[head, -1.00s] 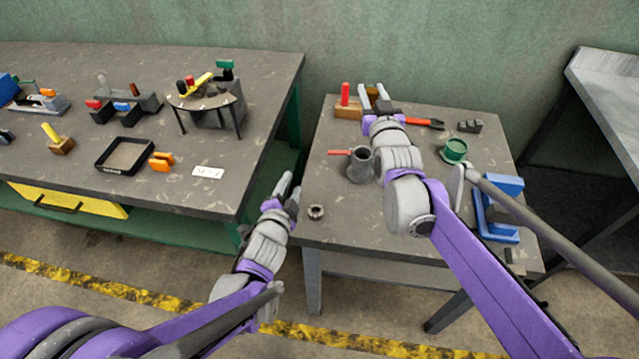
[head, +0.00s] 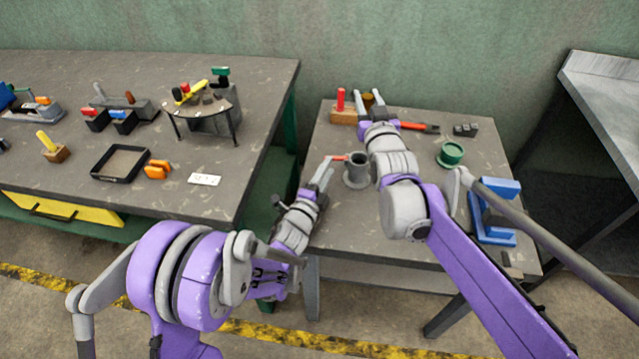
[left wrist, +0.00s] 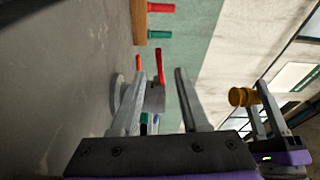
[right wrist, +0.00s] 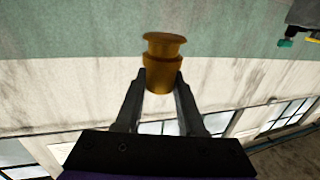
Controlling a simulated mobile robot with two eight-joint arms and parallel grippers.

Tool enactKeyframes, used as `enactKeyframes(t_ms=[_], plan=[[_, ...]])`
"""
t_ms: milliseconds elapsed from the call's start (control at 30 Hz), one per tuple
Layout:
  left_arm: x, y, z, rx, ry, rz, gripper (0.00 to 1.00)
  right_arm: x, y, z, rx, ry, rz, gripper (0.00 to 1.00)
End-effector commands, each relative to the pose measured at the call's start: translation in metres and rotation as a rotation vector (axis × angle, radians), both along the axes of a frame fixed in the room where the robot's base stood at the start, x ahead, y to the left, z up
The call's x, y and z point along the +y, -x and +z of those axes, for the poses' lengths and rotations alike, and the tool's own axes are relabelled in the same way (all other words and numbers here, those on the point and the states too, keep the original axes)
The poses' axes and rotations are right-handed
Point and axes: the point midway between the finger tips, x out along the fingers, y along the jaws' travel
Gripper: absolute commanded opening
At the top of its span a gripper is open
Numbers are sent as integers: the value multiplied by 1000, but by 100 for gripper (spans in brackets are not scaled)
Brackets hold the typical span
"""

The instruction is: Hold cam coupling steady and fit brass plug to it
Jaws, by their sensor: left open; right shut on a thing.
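The grey cam coupling (head: 357,172) stands upright on the small table, with a red lever sticking out to the left. In the left wrist view the coupling (left wrist: 153,97) shows beyond and between the fingers. My left gripper (head: 323,172) is open, just left of the coupling; contact cannot be told. My right gripper (head: 370,100) is shut on the brass plug (right wrist: 162,62), held up in the air above the back of the small table. The plug (left wrist: 243,97) also shows in the left wrist view, apart from the coupling.
Behind are a wooden block with a red peg (head: 341,114) and a red-handled tool (head: 420,127). A green cup (head: 451,154) and a blue fixture (head: 496,225) stand at right. The left bench (head: 258,110) carries several parts and a black tray (head: 98,175).

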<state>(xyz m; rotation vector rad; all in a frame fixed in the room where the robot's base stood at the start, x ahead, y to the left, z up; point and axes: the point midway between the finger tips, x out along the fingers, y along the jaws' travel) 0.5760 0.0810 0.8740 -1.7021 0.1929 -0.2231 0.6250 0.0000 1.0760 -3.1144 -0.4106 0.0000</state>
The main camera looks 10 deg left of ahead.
Motion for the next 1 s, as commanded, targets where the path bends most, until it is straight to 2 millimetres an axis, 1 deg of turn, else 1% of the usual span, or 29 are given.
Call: enactKeyframes(t_ms=[33,100,300,467,700,767,800,967,1000], plan=[[-3,-10,0,0,1,-1,45,0,0,0,-1,0,0,0],[-6,-21,1,1,1,-1,45,0,0,0,-1,0,0,0],[-12,-43,2,1,1,0,45,0,0,1,-1,0,0,0],[-13,-49,2,0,1,1,45,0,0,1,-1,0,0,0],[-13,-49,2,1,1,1,45,0,0,0,-1,0,0,0],[-13,-49,2,1,1,1,36,0,0,0,-1,0,0,0],[-13,-49,2,1,1,1,29,0,0,0,-1,0,0,0],[-13,-49,2,1,1,1,0,0,0,0,-1,0,0,0],[-13,-49,2,1,1,1,0,0,0,0,-1,0,0,0]])
